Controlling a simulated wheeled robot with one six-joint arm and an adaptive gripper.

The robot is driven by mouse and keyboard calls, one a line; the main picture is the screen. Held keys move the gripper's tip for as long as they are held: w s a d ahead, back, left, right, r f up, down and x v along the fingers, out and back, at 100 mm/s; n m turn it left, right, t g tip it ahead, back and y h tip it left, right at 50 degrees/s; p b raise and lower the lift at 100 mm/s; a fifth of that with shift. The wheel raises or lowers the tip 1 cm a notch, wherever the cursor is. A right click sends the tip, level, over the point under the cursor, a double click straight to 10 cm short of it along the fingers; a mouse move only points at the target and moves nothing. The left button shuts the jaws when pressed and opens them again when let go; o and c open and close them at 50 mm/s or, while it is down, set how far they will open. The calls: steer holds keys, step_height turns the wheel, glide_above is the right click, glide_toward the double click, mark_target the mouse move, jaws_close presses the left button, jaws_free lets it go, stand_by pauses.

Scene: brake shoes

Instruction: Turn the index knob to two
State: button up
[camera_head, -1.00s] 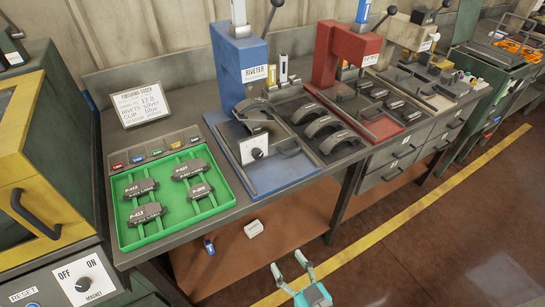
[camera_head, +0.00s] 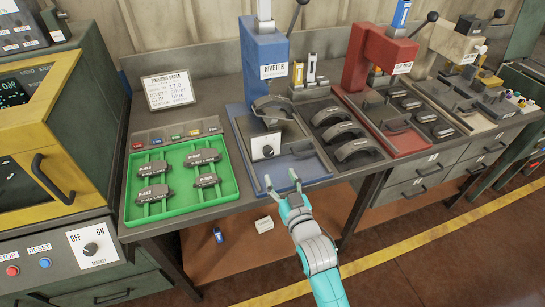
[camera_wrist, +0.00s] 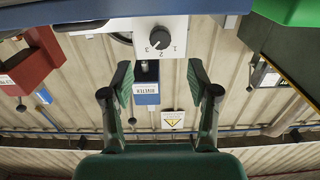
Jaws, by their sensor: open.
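The index knob (camera_head: 267,151) is a small dark knob on a white plate (camera_head: 259,143) at the front of the blue riveter (camera_head: 265,60). In the wrist view the knob (camera_wrist: 159,37) shows at the top centre, on the white plate with small numbers beside it. I cannot tell for sure which number its pointer meets. My gripper (camera_head: 281,181) is open and empty, in front of the riveter's blue base and a little right of the knob in the head view. In the wrist view the fingers (camera_wrist: 160,85) stand apart on either side below the knob, not touching it.
A green tray (camera_head: 230,187) with several brake shoes lies left of the riveter. A finishing order card (camera_head: 168,88) stands behind the tray. Brown floor lies in front.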

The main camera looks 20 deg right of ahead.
mark_target(269, 154)
steer(key=w, duration=0.9)
steer(key=shift+c, duration=0.3)
jaws_close()
